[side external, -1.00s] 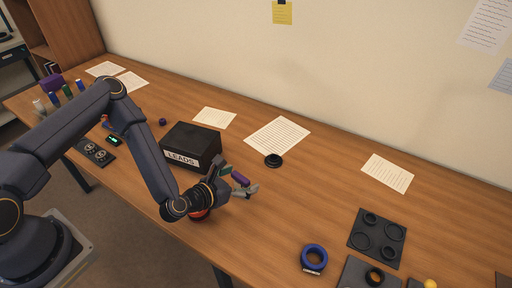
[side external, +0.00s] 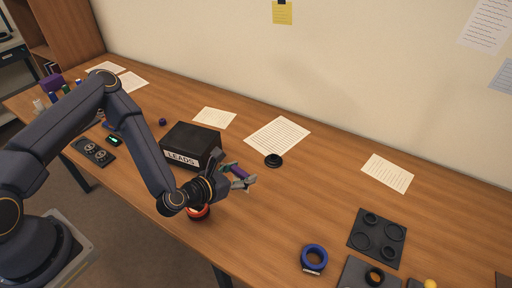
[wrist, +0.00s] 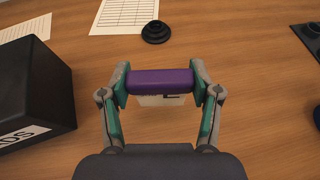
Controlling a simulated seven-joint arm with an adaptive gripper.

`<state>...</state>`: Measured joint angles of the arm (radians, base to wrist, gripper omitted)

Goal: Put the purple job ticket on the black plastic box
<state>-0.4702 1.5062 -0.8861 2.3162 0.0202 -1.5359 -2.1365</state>
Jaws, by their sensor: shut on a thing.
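My gripper (side external: 243,179) is shut on the purple job ticket (wrist: 160,81). In the wrist view the ticket lies crosswise between both fingertips, with a white lettered part hanging below its purple bar. It also shows in the side view (side external: 240,171), partly hidden by the fingers. The black plastic box (side external: 192,142), with a white LEADS label (side external: 181,159), stands on the table just left of and behind my gripper. It also shows at the left edge of the wrist view (wrist: 35,88). The ticket is held above the table, apart from the box.
A black round cap (side external: 273,160) and a sheet of paper (side external: 278,137) lie behind my gripper. A red-orange round thing (side external: 198,212) sits under my wrist. A blue ring (side external: 314,257) and a black tray with rings (side external: 378,238) are at the right. The table between is clear.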

